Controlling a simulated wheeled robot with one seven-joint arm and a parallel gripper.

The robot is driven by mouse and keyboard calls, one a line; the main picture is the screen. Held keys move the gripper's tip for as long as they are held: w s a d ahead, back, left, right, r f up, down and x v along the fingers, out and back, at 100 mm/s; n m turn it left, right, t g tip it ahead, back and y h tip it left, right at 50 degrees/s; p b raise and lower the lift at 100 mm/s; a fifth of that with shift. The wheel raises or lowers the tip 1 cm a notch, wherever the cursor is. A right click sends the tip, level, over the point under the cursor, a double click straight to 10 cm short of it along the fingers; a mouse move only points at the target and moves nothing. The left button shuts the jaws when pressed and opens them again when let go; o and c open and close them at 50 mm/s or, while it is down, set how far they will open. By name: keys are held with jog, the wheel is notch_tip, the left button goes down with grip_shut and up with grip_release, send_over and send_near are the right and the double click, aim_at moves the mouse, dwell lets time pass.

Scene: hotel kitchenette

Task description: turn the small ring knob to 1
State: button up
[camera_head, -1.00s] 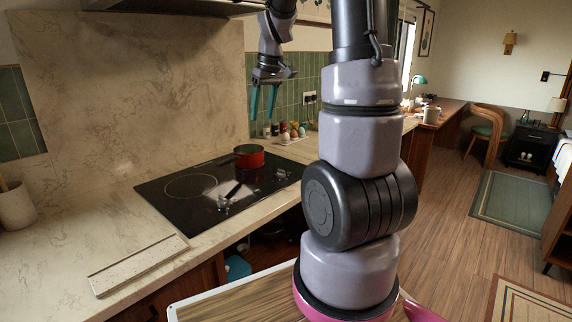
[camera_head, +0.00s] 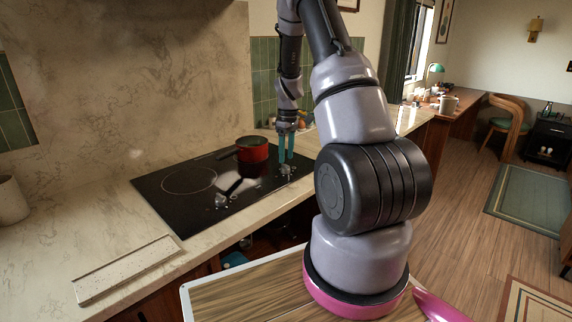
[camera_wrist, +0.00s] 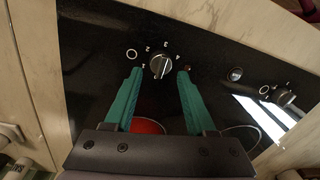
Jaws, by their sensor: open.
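A round metallic knob (camera_wrist: 160,65) on the black hob (camera_wrist: 90,45) lies between my fingertips in the wrist view. White marks, a circle and several digits, surround it; I cannot read its pointer setting surely. My gripper (camera_wrist: 159,73) is open, its teal fingers on either side of the knob, with visible gaps. I cannot tell whether it touches the knob. In the head view my gripper (camera_head: 286,157) points straight down at the knob (camera_head: 285,170) near the hob's right end. A second knob (camera_wrist: 284,97) with its own marks sits to the right in the wrist view.
A red pot (camera_head: 252,150) stands on the hob just left of my gripper, its handle pointing left. The other knob (camera_head: 220,201) lies along the front edge. The counter (camera_head: 60,235) left of the hob is mostly clear, with a flat speckled board (camera_head: 125,270).

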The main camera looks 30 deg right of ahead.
aim_at(285, 168)
jog(key=shift+s+a+f, duration=0.1)
jog(key=shift+a+f, duration=0.05)
jog(key=shift+f, duration=1.9)
grip_shut()
jog(key=shift+m, duration=0.3)
jog(key=m, duration=0.5)
jog(key=shift+m, duration=0.3)
jog(key=m, duration=0.5)
jog(key=shift+s+t, duration=0.1)
jog(key=shift+t, duration=0.3)
jog(key=shift+m, duration=0.4)
